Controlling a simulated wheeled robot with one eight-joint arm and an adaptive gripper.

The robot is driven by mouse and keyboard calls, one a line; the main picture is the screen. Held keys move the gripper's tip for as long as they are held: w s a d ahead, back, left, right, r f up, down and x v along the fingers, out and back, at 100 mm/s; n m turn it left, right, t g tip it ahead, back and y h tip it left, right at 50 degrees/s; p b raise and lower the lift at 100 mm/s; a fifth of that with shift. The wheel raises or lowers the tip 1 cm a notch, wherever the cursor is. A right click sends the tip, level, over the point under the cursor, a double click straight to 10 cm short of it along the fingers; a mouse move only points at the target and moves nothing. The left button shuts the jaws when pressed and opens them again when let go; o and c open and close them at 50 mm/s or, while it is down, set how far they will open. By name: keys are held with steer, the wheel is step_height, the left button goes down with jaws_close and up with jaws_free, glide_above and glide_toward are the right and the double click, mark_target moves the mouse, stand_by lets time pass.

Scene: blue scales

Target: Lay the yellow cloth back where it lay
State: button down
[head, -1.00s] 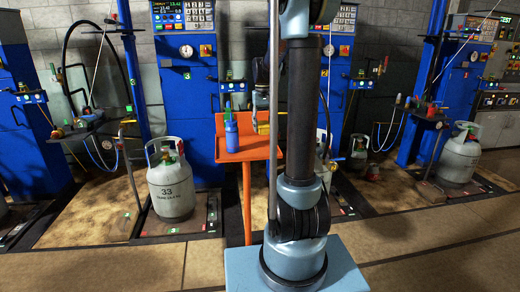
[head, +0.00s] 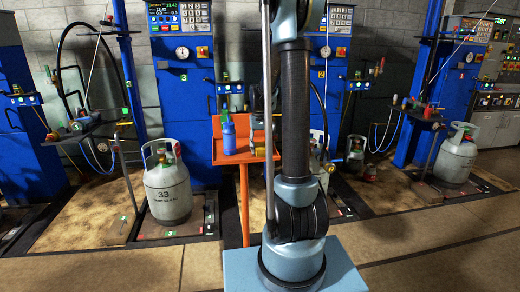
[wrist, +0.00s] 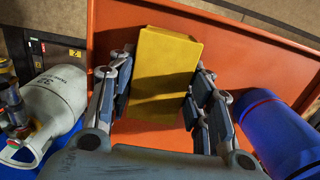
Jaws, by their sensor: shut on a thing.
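The yellow cloth (wrist: 165,65) shows as a flat folded block in the middle of the wrist view, over the orange tray (wrist: 262,60). My gripper (wrist: 160,98) has one finger on each side of it and is shut on it. I cannot tell whether the cloth touches the tray. In the head view the tray (head: 230,159) tops an orange stand, and a small yellow part of the cloth (head: 258,151) shows beside my arm. My arm hides most of the gripper there.
A blue bottle (head: 229,137) stands on the tray left of the cloth in the head view; in the wrist view it is at the right (wrist: 275,125). A grey gas cylinder (head: 167,188) stands left of the stand. Blue filling columns (head: 186,100) rise behind.

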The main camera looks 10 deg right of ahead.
mark_target(260, 146)
steer(key=c, duration=0.8)
jaws_free()
step_height(260, 146, up, 12)
steer(key=s, duration=1)
steer(key=s+f+t, duration=0.1)
steer(key=s+f, duration=0.3)
steer(key=s, duration=0.4)
steer(key=s+f+t, duration=0.1)
steer(key=s+f, duration=0.3)
steer(key=s, duration=0.4)
steer(key=s+f, duration=0.5)
steer(key=s, duration=0.4)
steer(key=shift+t, duration=0.4)
steer(key=shift+w, duration=0.1)
